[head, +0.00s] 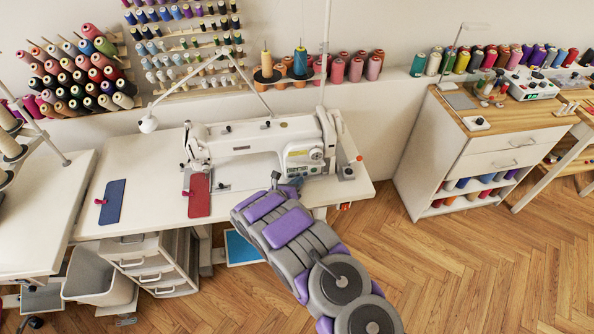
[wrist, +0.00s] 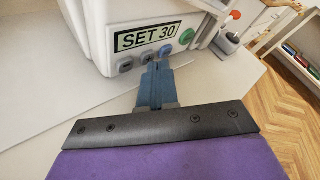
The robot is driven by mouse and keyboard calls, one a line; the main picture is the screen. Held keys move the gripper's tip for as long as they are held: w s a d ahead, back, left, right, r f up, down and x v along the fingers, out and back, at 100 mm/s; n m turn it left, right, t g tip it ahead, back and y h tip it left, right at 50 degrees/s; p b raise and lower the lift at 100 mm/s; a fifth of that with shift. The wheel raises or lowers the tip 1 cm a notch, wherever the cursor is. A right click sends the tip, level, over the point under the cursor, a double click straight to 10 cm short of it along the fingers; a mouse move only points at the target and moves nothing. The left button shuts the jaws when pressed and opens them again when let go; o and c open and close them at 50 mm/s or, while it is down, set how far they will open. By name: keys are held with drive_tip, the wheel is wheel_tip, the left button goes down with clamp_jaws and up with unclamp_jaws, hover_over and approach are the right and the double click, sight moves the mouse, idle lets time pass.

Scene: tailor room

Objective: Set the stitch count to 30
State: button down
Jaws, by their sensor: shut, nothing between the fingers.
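The white sewing machine (head: 262,145) stands on its white table. Its control panel (head: 303,157) is at the right end of the machine. In the wrist view the display (wrist: 146,36) reads "SET 30". Below it is a row of buttons: a grey one (wrist: 126,66), a dark blue one (wrist: 148,57), a blue-grey one (wrist: 166,51) and a green one (wrist: 187,36). My gripper (wrist: 157,68) is shut and empty, its tip just below the dark blue button; I cannot tell if it touches. In the head view my gripper (head: 276,177) is at the panel's lower front, partly hidden by my arm.
A red knob (wrist: 236,14) sits right of the panel. A red cloth piece (head: 200,195) and a blue one (head: 112,202) lie on the table (head: 150,160). A wooden-topped cabinet (head: 480,160) stands at right. The floor (head: 430,260) between is clear.

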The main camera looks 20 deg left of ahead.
sight(301, 199)
drive_tip(key=shift+s+d, duration=0.25)
drive_tip(key=shift+s, duration=0.2)
drive_tip(key=shift+s+d+p, duration=0.15)
drive_tip(key=shift+s+d, duration=0.35)
drive_tip(key=shift+s, duration=0.35)
drive_tip(key=shift+s+d+p, duration=0.15)
drive_tip(key=shift+s+d, duration=0.4)
drive_tip(key=shift+s, duration=0.3)
drive_tip(key=shift+s+d+p, duration=0.15)
drive_tip(key=shift+s+d, duration=0.35)
drive_tip(key=shift+s, duration=0.35)
